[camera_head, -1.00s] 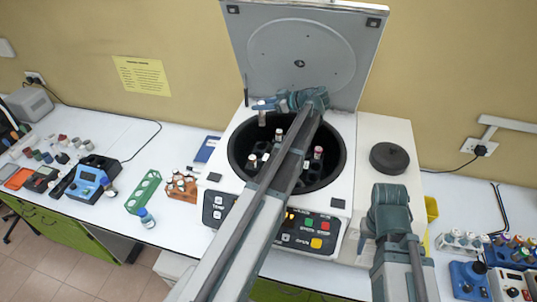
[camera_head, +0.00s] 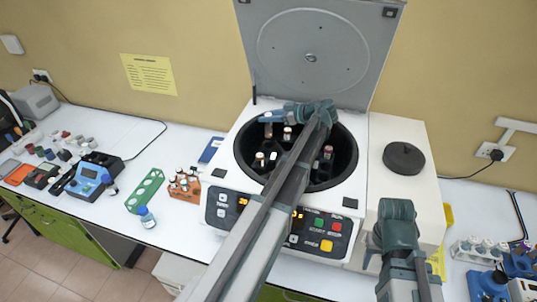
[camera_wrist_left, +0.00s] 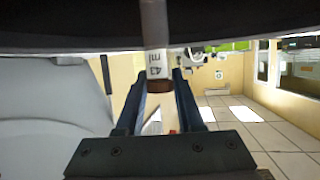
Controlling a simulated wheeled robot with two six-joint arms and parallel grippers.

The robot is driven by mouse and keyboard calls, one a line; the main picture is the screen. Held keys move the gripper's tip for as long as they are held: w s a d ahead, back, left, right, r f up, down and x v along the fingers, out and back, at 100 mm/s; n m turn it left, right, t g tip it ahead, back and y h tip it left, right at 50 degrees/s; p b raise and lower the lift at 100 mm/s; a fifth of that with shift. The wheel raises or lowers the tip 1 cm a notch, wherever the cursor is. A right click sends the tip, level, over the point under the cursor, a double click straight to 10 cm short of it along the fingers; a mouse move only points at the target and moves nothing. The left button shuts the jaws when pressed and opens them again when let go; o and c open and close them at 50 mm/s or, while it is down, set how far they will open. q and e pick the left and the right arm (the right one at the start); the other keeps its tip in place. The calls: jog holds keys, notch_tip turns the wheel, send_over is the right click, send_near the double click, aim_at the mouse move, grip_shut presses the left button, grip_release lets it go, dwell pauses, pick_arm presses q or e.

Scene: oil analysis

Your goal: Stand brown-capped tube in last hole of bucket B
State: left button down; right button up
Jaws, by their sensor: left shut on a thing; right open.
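My left gripper (camera_head: 270,117) is over the back left of the open centrifuge bowl (camera_head: 344,135), shut on the brown-capped tube (camera_head: 268,130). In the left wrist view the tube (camera_wrist_left: 154,30) has a brown cap and a white label between the fingers (camera_wrist_left: 157,84); its far end runs past the dark bowl rim. Other tubes stand in the bowl, one (camera_head: 288,133) close to the held tube, one (camera_head: 258,160) at left and one (camera_head: 328,153) at right. Bucket holes and letters are mostly hidden by my left arm. My right gripper (camera_head: 372,258) is open and empty, right of the control panel.
The centrifuge lid (camera_head: 312,50) stands open behind the bowl. A brown rack (camera_head: 184,188) with tubes, a green rack (camera_head: 148,190) and a blue-capped bottle (camera_head: 147,217) are at left. A dark round knob (camera_head: 404,157) is on the machine's right top.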

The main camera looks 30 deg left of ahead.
aim_at(269, 137)
pick_arm(q)
jog(key=shift+f+b, duration=4.95)
jog(key=shift+f, duration=0.15)
jog(key=shift+r, duration=0.15)
jog(key=c, duration=0.5)
grip_release()
jog(key=shift+c, duration=0.2)
jog(key=shift+d+r, duration=0.15)
jog(key=shift+d, duration=0.05)
jog(key=p+v, duration=0.4)
jog(key=v, duration=0.6)
jog(key=shift+w+r, duration=0.1)
jog(key=shift+r, duration=0.05)
jog(key=shift+p+v, duration=0.4)
jog(key=shift+v, duration=0.35)
